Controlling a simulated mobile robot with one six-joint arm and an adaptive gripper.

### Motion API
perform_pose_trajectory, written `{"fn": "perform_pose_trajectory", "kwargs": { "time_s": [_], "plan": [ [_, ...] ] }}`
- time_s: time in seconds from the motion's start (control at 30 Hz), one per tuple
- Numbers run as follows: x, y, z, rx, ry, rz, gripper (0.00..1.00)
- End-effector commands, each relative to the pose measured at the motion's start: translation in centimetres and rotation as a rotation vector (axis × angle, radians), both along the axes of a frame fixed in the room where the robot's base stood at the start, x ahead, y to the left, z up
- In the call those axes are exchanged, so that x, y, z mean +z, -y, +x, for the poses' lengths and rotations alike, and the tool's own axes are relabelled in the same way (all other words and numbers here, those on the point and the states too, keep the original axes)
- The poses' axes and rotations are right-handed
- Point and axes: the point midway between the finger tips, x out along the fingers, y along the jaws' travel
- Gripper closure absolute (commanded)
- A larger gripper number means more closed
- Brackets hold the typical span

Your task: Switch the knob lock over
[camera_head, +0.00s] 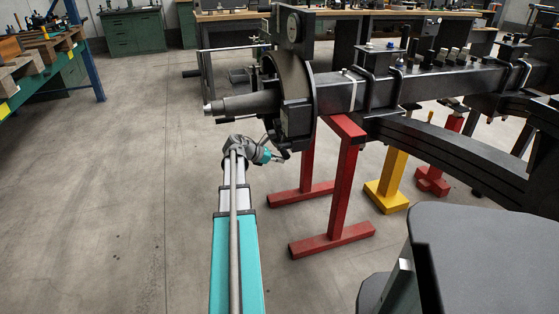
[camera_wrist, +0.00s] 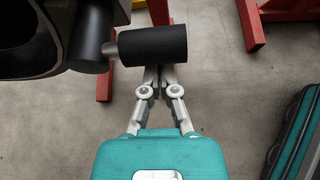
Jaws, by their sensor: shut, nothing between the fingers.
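A black cylindrical knob (camera_wrist: 153,45) shows in the wrist view, joined by a short metal pin to a dark round body (camera_wrist: 90,40) at its left. My gripper (camera_wrist: 159,72) is shut and empty, its fingers meeting at the knob's lower edge. The tips are partly hidden by the knob, and I cannot tell whether they touch it. In the head view my gripper (camera_head: 277,157) is below the dark hub and brake assembly (camera_head: 297,120) at the axle's end. The knob is too small to pick out there.
A red axle stand (camera_head: 340,185) carries the axle beam (camera_head: 340,92) just right of my arm. A yellow stand (camera_head: 390,180) and another red stand are further right. A dark curved leaf spring (camera_head: 440,145) hangs under the beam.

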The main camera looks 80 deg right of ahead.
Motion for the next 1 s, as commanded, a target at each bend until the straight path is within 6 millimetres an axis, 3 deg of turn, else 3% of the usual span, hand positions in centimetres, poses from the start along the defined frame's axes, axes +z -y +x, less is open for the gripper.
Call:
{"fn": "perform_pose_trajectory", "kwargs": {
  "time_s": [0.13,0.53,1.0],
  "plan": [
    [-1.6,-0.1,0.2,0.001,0.002,0.002,1.00],
    [-3.7,-0.4,0.6,0.003,0.006,0.005,1.00],
    [0.1,-3.0,5.0,0.005,0.006,0.005,1.00]
  ]
}}
